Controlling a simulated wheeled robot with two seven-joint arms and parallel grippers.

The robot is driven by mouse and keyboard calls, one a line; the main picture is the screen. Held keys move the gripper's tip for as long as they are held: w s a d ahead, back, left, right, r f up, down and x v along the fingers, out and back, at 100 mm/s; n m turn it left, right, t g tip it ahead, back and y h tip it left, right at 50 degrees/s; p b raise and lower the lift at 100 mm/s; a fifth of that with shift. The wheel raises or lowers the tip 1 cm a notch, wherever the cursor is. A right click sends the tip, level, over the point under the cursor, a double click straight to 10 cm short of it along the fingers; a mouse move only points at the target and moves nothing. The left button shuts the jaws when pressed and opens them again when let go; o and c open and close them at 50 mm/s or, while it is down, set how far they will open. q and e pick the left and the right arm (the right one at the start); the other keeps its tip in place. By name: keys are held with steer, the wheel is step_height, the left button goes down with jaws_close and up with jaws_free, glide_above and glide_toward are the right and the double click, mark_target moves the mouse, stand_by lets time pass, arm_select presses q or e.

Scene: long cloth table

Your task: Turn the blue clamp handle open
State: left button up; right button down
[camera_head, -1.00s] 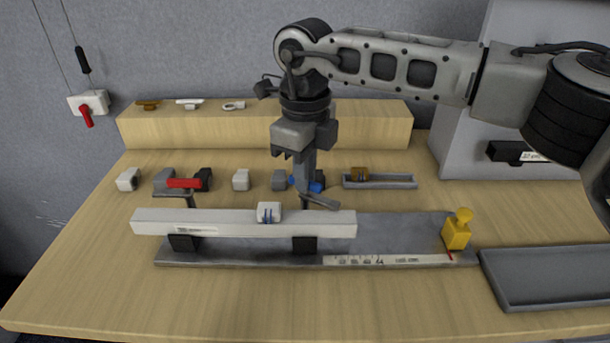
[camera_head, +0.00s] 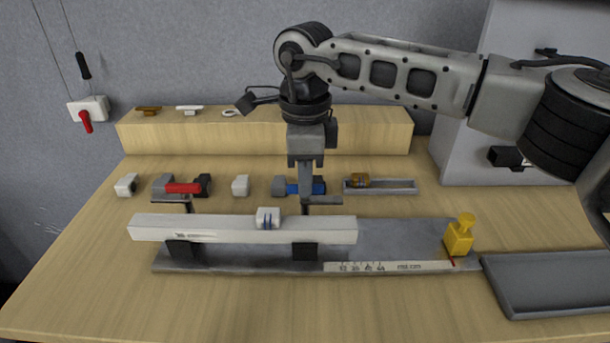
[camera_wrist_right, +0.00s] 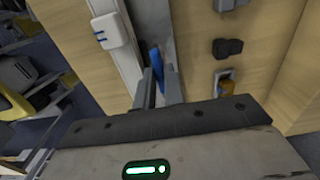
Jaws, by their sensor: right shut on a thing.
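The blue clamp handle (camera_head: 318,187) lies level, left to right, behind the white rail in the head view. My right gripper (camera_head: 305,195) comes straight down over it and is shut on it, covering its middle. In the right wrist view the handle (camera_wrist_right: 156,60) stands just beyond my fingers (camera_wrist_right: 160,85). A grey metal piece (camera_head: 324,201) sits low beside the fingers; whether it belongs to the clamp I cannot tell. My left gripper is out of view.
A red clamp handle (camera_head: 183,188) lies further left. The white rail (camera_head: 200,228) rests on black blocks over a grey base plate (camera_head: 400,240). A white block with blue marks (camera_head: 268,217) sits on the rail. A yellow stop (camera_head: 459,238) and grey tray (camera_head: 550,280) are at right.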

steer(key=shift+r, duration=0.1)
steer(key=c, duration=1.5)
jaws_free()
step_height(320, 180, up, 16)
steer(key=shift+f, duration=0.1)
